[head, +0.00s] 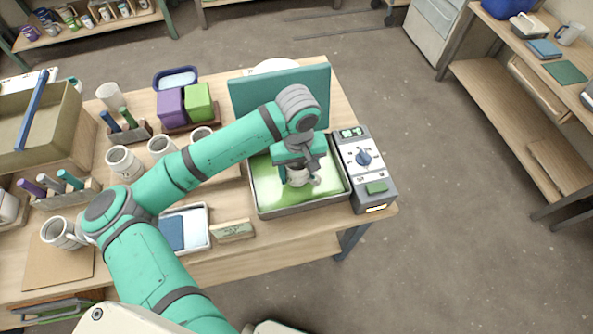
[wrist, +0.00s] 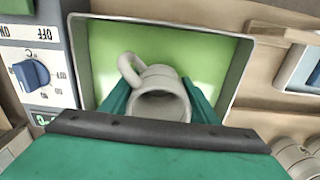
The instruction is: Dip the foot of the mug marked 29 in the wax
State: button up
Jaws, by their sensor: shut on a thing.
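A pale grey mug (wrist: 163,82) is held between the two fingers of my gripper (wrist: 158,105), its open mouth facing the wrist camera and its handle at the upper left. In the head view my gripper (head: 298,165) holds the mug (head: 298,178) over the green wax in a grey rectangular pan (head: 301,208). I cannot tell whether its foot touches the wax. No number can be read on the held mug. The wax pan (wrist: 244,68) also surrounds the mug in the wrist view.
A control box (head: 366,165) with a blue knob adjoins the pan's right side. A teal panel (head: 312,83) stands behind the pan. Other mugs (head: 122,161) stand to the left. A white tray (head: 200,228) with a blue pad and a small block (head: 233,231) lie left of the pan.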

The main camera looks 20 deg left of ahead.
jog(key=shift+f, duration=0.8)
jog(key=shift+r, duration=0.2)
dwell(1.1)
jog(key=shift+r, duration=0.95)
dwell(1.0)
notch_tip(320, 180, up, 8)
jog(key=shift+f, duration=0.25)
dwell(0.5)
